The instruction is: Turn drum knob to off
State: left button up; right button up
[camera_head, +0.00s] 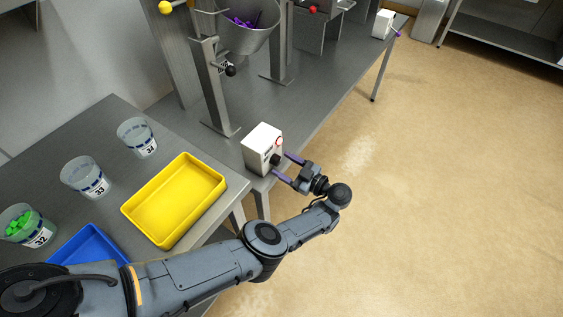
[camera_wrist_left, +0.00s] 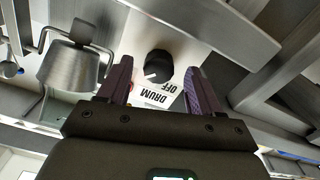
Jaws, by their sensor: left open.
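The white control box (camera_head: 263,147) stands at the near end of the long metal table. Its black drum knob (camera_head: 275,160) is on the face toward my left gripper. In the left wrist view the knob (camera_wrist_left: 158,66) shows between the two purple fingers, above an upside-down "DRUM OFF" label (camera_wrist_left: 155,93). My left gripper (camera_head: 283,166) is open, with its fingers pointing at that face, one on each side of the knob. I see a gap between knob and fingers in the wrist view; contact cannot be told. The right gripper is not in view.
A yellow tray (camera_head: 205,203), a blue tray (camera_head: 62,246) and several clear cups, one with green pieces (camera_head: 28,227), are on the nearer table. A metal post (camera_head: 213,92) and a hopper (camera_head: 247,40) with purple pieces stand behind the box. The floor to the right is clear.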

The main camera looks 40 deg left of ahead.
pick_arm(q)
jog(key=shift+a, duration=0.8)
jog(key=shift+d, duration=0.1)
jog(key=c, duration=1.1)
jog(key=shift+o, duration=0.2)
